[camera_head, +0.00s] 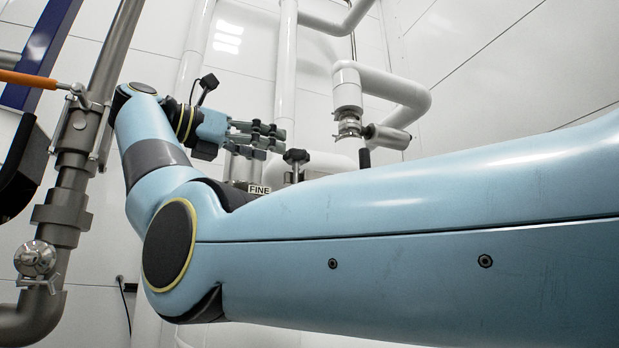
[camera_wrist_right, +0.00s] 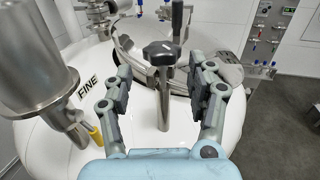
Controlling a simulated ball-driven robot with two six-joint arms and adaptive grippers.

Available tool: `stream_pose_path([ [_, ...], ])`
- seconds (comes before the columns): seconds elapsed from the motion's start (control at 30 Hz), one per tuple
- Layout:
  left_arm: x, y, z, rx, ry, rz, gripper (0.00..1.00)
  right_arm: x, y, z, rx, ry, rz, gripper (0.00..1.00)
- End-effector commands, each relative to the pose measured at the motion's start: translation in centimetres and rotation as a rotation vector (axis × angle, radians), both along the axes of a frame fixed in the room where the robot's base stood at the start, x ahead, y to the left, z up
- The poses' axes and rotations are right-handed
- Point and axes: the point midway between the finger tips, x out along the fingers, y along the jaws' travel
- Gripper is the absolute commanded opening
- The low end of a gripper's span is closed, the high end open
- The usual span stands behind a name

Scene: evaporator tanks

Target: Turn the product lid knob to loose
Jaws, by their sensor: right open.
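A black knob (camera_wrist_right: 161,53) on an upright steel post stands in the right wrist view, beside a round steel lid (camera_wrist_right: 137,38) on the white tank. A white stripe shows on its top. It also shows in the head view (camera_head: 296,157), just right of and below my right fingertips. My right gripper (camera_head: 280,136) is open and empty. In the right wrist view its fingers (camera_wrist_right: 163,82) stand on either side of the post, the knob appearing just beyond the tips; contact does not show. My blue right arm hides much of the tank in the head view. My left gripper is not in view.
A steel cylinder (camera_wrist_right: 34,85) stands at the left of the right wrist view, near a FINE label (camera_wrist_right: 88,86). White pipes (camera_head: 287,70) rise behind my gripper. A steel pipe with an orange-handled valve (camera_head: 28,79) stands at the left.

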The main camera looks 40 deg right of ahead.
Motion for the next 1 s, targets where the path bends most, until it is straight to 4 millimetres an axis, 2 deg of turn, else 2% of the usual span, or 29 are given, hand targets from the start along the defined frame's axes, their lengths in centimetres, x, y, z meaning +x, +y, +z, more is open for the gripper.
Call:
stream_pose_path([
  [0.13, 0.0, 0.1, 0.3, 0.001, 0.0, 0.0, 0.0, -0.1, -1.7, 0.2, 0.003, -0.005, -0.002, 0.57],
  [0.4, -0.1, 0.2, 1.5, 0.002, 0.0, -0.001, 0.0, -0.2, -7.1, 0.4, 0.001, -0.003, -0.003, 0.57],
  [0.6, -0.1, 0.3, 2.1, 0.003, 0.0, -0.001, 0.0, -0.2, -9.9, 0.4, 0.002, -0.003, -0.001, 0.57],
  [0.73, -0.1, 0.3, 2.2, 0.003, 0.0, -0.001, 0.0, -0.2, -10.6, 0.3, 0.001, -0.004, 0.0, 0.57],
  [1.0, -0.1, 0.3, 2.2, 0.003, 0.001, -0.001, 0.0, -0.2, -10.7, 0.2, 0.001, -0.003, 0.001, 0.57],
])
